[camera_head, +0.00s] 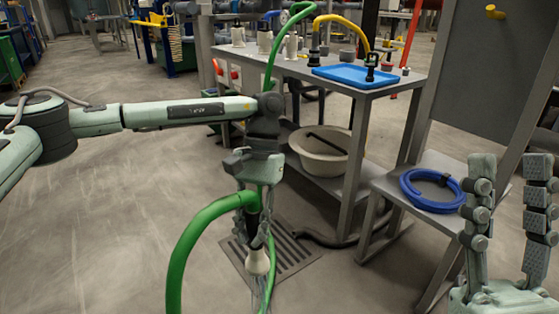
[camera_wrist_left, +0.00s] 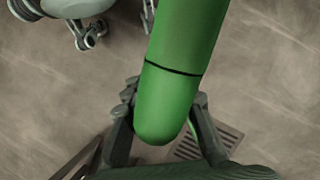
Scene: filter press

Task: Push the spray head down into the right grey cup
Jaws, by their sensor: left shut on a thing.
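My left gripper (camera_head: 254,215) is shut on the spray head (camera_head: 258,262), which has a dark body and a pale flared nozzle pointing down. A thick green hose (camera_head: 190,242) loops from its top. The spray head hangs above the floor drain, in front of the table; a faint streak shows below it. In the left wrist view the green hose (camera_wrist_left: 178,85) runs between my fingers and hides the spray head. Small grey cups stand on the table, one near the back (camera_head: 347,55) and one at the right edge (camera_head: 405,71). My right gripper (camera_head: 508,165) is empty with its fingers apart.
The grey table (camera_head: 385,93) bears a blue tray (camera_head: 345,76), a yellow hose (camera_head: 345,20) and white containers. A beige basin (camera_head: 325,165) sits on its lower shelf. A blue hose coil (camera_head: 432,190) lies on a low stand. The floor at left is clear.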

